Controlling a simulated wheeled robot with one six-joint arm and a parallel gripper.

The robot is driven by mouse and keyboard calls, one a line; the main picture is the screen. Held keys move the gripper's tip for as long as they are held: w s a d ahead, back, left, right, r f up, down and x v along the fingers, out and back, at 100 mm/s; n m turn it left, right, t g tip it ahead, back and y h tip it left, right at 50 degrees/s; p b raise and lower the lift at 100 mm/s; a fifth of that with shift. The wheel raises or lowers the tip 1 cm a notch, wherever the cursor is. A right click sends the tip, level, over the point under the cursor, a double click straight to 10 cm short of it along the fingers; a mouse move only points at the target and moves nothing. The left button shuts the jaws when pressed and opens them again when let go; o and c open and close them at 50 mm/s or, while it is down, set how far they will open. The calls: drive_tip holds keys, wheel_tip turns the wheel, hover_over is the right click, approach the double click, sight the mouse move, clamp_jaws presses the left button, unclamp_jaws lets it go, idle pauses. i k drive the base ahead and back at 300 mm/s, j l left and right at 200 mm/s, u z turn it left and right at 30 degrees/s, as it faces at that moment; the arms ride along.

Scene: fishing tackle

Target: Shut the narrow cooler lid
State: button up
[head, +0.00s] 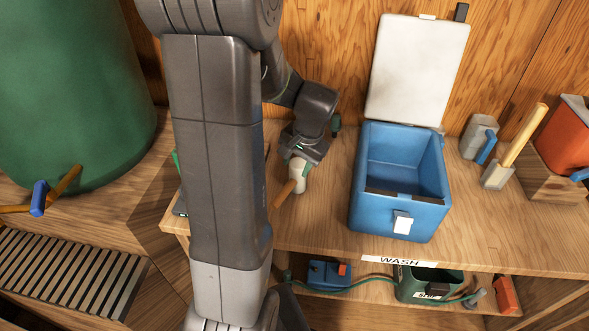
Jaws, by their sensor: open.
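The narrow cooler (398,216) is a blue box standing on the wooden bench, right of centre. Its inside looks empty, and a white latch (402,222) is on its front. Its white lid (418,68) stands open, raised at the back edge in front of the wooden wall. My gripper (299,158) is open, low over the bench to the left of the cooler and apart from it. Its fingers are hard to make out. A pale object with a wooden handle (285,193) shows just below it; I cannot tell whether they touch.
Grey blocks, one with a wooden handle (522,135), stand right of the cooler, with an orange container (567,135) beyond. A large green barrel (75,90) is at left. A shelf below the bench holds a green bin (420,284). Bare bench lies between gripper and cooler.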

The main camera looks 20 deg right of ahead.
sight(417, 60)
drive_tip(key=j+z, duration=0.2)
drive_tip(key=z, duration=0.15)
drive_tip(key=l+z, duration=0.1)
drive_tip(key=z, duration=1.4)
